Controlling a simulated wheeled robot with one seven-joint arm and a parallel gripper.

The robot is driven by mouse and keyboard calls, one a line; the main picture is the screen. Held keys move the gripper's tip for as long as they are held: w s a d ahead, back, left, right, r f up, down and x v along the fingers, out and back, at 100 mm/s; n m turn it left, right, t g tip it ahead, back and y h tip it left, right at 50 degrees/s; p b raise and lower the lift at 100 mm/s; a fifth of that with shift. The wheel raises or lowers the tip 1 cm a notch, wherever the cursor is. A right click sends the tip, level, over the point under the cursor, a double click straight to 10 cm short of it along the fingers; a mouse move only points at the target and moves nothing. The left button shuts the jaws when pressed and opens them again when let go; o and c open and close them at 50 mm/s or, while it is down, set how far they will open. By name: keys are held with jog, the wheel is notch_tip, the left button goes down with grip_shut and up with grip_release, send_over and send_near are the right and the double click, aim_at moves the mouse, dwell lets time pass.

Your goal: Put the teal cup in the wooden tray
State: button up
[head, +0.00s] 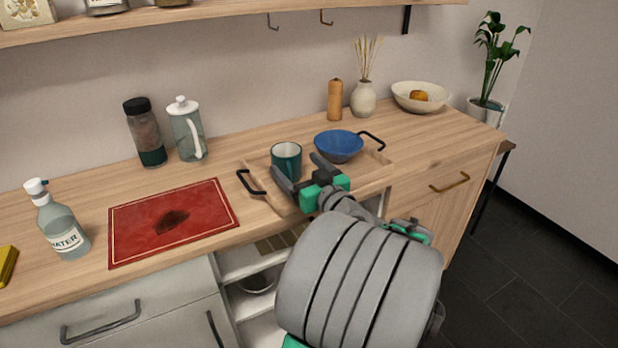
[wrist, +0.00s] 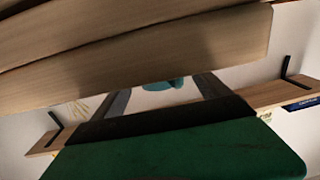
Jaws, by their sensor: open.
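The teal cup (head: 286,163) stands upright in the left part of the wooden tray (head: 379,171), its pale inside showing at the top. My gripper (head: 300,172) is open at the front of the cup, its fingers pointing toward it. The left finger overlaps the lower part of the cup in the head view, and I cannot tell whether they touch. In the wrist view a small teal patch (wrist: 165,84), seemingly the cup, shows between the spread fingers (wrist: 163,97); a wooden edge hides the rest.
A blue bowl (head: 338,146) sits in the tray to the right of the cup. The tray has dark handles (head: 250,183) at its ends. A red mat (head: 172,221) lies to the left, with a glass jug (head: 187,130) behind it. A vase (head: 363,99) stands behind the tray.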

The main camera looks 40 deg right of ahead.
jog(key=v, duration=0.7)
jog(key=shift+c, duration=0.5)
dwell(1.6)
